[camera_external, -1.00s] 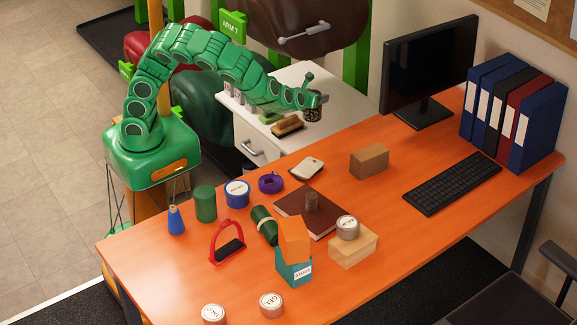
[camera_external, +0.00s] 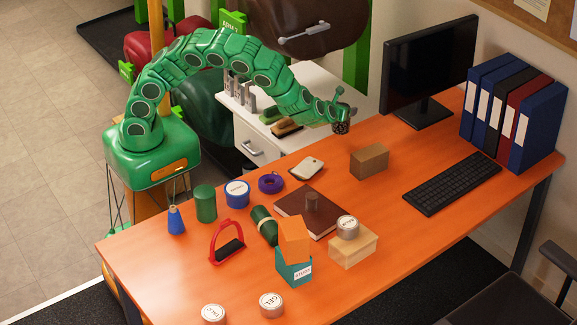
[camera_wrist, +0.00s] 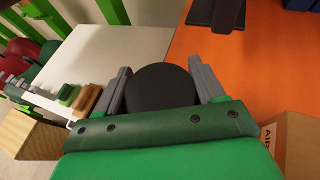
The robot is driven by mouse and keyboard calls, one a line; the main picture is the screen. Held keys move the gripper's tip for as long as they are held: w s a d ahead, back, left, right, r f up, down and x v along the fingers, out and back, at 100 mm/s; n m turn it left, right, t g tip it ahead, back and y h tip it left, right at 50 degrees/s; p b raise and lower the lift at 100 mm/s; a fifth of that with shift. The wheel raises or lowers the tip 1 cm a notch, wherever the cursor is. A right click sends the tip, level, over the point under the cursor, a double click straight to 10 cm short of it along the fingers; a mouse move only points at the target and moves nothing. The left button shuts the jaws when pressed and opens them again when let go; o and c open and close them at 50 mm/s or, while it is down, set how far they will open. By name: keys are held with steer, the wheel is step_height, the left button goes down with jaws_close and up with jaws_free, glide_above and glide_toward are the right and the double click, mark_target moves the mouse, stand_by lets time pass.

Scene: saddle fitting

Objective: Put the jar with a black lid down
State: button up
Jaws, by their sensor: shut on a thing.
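The jar with a black lid shows in the wrist view as a round black lid (camera_wrist: 160,88) between my two grey fingers. My gripper (camera_wrist: 161,82) is shut on it. In the external view my gripper (camera_external: 341,114) is in the air near the back edge of the orange desk (camera_external: 400,235), left of the monitor. The dark end of the jar (camera_external: 341,128) shows at the fingers. The jar's body is mostly hidden in both views.
The monitor (camera_external: 430,70) and a brown box (camera_external: 369,161) stand near my gripper. A keyboard (camera_external: 452,184) lies to the right. A white cabinet (camera_external: 290,85) with brushes is behind. Several jars, a book (camera_external: 295,203) and blocks crowd the desk's left and front.

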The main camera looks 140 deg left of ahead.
mark_target(344, 125)
steer(key=shift+w+a+f, duration=0.25)
steer(key=shift+a+f, duration=0.2)
steer(key=shift+f, duration=0.65)
steer(key=shift+w+a+f, duration=0.3)
steer(key=shift+a+f, duration=0.15)
steer(key=shift+f, duration=0.65)
steer(key=shift+w+a+f, duration=0.25)
steer(key=shift+a+f, duration=0.2)
steer(key=shift+f, duration=0.65)
steer(key=o, duration=1.6)
steer(key=shift+f, duration=0.1)
steer(key=v, duration=1.2)
steer(key=shift+r, duration=0.2)
steer(key=shift+r, duration=0.1)
